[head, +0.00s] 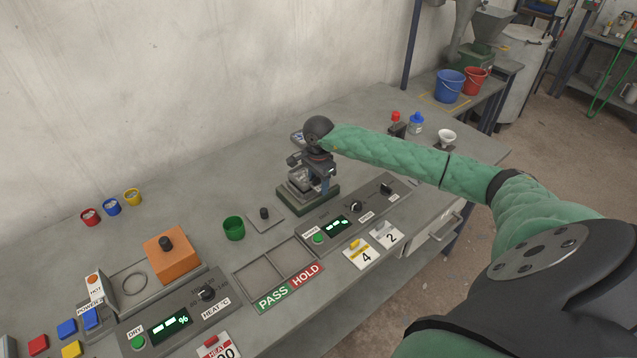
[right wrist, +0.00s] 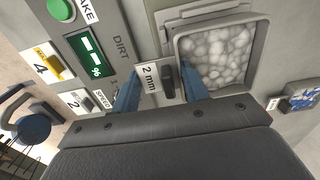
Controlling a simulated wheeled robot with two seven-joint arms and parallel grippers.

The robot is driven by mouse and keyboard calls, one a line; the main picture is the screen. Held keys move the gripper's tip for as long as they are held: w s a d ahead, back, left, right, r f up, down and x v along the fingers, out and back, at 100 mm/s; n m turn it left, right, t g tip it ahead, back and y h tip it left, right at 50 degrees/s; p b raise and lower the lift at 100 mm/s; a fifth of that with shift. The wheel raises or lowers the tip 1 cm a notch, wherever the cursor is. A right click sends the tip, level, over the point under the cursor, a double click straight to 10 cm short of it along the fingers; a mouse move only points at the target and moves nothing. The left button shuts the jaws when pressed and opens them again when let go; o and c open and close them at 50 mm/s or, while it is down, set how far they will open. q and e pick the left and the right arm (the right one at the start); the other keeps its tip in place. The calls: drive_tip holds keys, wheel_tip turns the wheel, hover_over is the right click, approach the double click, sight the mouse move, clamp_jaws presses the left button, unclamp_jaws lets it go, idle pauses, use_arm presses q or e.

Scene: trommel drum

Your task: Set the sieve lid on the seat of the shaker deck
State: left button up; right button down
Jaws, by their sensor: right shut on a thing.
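The sieve lid, a flat grey square plate with a black knob (head: 264,213), lies on the bench left of the shaker deck. The shaker deck (head: 308,206) has a dark green base. A sieve (head: 300,180) of pale stones is at the deck's top; whether it is fully seated is unclear. My right gripper (head: 322,178) is above the deck. In the right wrist view its blue fingers (right wrist: 160,80) stand either side of the dark handle and "2 mm" label of the sieve (right wrist: 178,44), shut on it. The sieve is uncovered. My left gripper is not in view.
A green cup (head: 233,228) stands left of the lid. The PASS/HOLD tray (head: 257,285) is in front of it, and a control panel (head: 350,212) lies before the deck. An orange block (head: 171,258) stands further left. The bench behind the lid is clear.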

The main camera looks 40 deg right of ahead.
drive_tip(key=shift+f+b, duration=0.5)
drive_tip(key=shift+b, duration=0.5)
idle(0.9)
idle(0.4)
drive_tip(key=shift+c, duration=0.6)
unclamp_jaws()
drive_tip(key=shift+r, duration=0.15)
drive_tip(key=shift+r+p, duration=0.45)
drive_tip(key=shift+r, duration=2.9)
